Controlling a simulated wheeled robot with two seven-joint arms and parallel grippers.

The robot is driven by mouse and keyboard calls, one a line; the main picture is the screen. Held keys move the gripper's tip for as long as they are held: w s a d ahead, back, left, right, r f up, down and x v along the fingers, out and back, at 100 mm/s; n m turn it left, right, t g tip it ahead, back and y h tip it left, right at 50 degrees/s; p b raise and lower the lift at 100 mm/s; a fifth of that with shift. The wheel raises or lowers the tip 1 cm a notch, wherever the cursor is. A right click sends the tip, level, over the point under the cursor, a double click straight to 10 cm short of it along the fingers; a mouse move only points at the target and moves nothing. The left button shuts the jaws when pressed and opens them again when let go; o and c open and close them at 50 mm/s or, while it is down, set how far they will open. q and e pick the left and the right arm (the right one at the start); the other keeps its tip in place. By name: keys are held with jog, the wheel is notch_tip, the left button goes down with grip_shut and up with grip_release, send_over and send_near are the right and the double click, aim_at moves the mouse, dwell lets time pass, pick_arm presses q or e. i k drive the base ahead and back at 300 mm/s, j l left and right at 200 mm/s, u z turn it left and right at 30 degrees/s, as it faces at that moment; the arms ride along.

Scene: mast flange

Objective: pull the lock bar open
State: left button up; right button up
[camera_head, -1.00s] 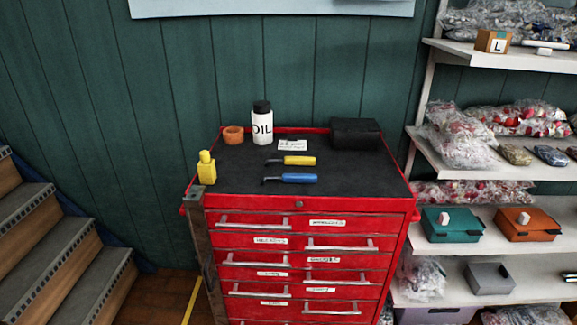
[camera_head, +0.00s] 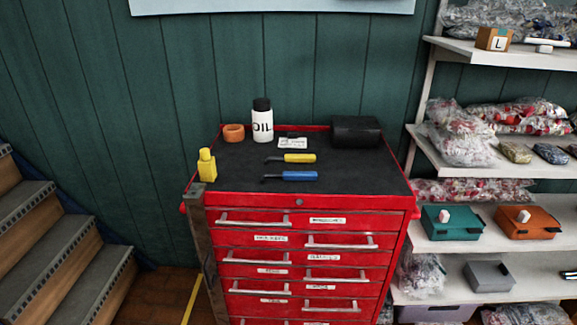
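The lock bar (camera_head: 200,240) is a dark, worn metal strip. It stands upright along the left front edge of the red tool cabinet (camera_head: 300,202), beside the left ends of the drawers. Its lower end runs out of the bottom of the view. It appears to lie close against the cabinet front. Neither of my grippers shows in the head view.
Stairs (camera_head: 60,250) stand left, loaded shelves (camera_head: 480,235) right. Floor shows between stairs and cabinet.

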aim_at(197, 215)
jog(key=j+u, duration=0.15)
jog(key=j, duration=0.25)
jog(key=i+j+u, duration=0.1)
jog(key=j, duration=0.25)
jog(key=i+j+u, duration=0.15)
jog(key=j, duration=0.2)
jog(key=j+u, duration=0.15)
jog(key=j, duration=0.2)
jog(key=i, duration=0.05)
